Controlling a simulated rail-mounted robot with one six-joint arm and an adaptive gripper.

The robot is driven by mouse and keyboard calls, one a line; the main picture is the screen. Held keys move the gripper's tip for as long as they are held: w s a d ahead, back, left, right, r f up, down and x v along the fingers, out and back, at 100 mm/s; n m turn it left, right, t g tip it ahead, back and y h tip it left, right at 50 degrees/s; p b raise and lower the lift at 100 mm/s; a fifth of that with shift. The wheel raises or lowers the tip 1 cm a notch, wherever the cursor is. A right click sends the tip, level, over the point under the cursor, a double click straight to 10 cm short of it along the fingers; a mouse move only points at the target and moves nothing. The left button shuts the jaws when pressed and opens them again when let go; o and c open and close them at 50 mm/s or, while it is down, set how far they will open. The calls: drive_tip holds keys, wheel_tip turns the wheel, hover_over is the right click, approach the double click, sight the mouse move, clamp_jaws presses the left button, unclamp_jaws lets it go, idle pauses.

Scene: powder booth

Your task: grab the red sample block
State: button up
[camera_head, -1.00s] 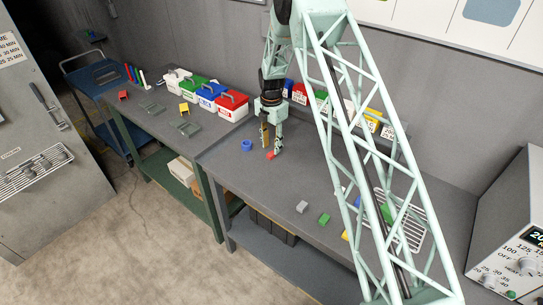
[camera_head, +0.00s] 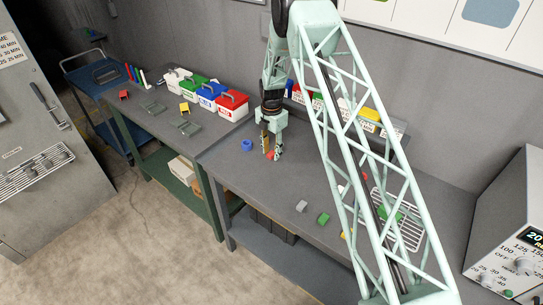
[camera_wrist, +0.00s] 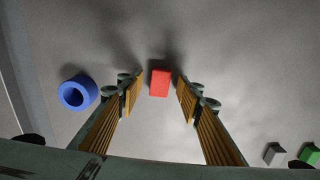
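The red sample block (camera_wrist: 160,83) lies on the grey bench top. In the wrist view it sits between the tips of my gripper (camera_wrist: 159,90), with a gap to the finger on each side. In the head view the red block (camera_head: 270,155) shows low between the fingers, partly hidden by them. My gripper (camera_head: 271,150) points down over it, open, with ribbed tan finger pads. I cannot tell whether the fingertips touch the bench.
A blue ring (camera_wrist: 77,93) stands left of the block. A grey block (camera_head: 301,206) and a green block (camera_head: 323,218) lie nearer the front edge. A wire rack (camera_head: 398,220) is at the right. Coloured bins (camera_head: 232,103) stand on the left bench.

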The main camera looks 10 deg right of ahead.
sight(271, 153)
drive_tip(key=shift+c, duration=0.2)
drive_tip(key=c, duration=0.9)
drive_tip(key=shift+r, duration=0.15)
drive_tip(key=shift+r+b, duration=0.55)
drive_tip(key=shift+r, duration=1.1)
drive_tip(key=s+b, duration=0.1)
drive_tip(key=s, duration=0.4)
drive_tip(key=s+r+b, duration=0.1)
drive_tip(key=s, duration=1)
drive_tip(key=shift+r+b, duration=0.25)
drive_tip(key=shift+b, duration=0.15)
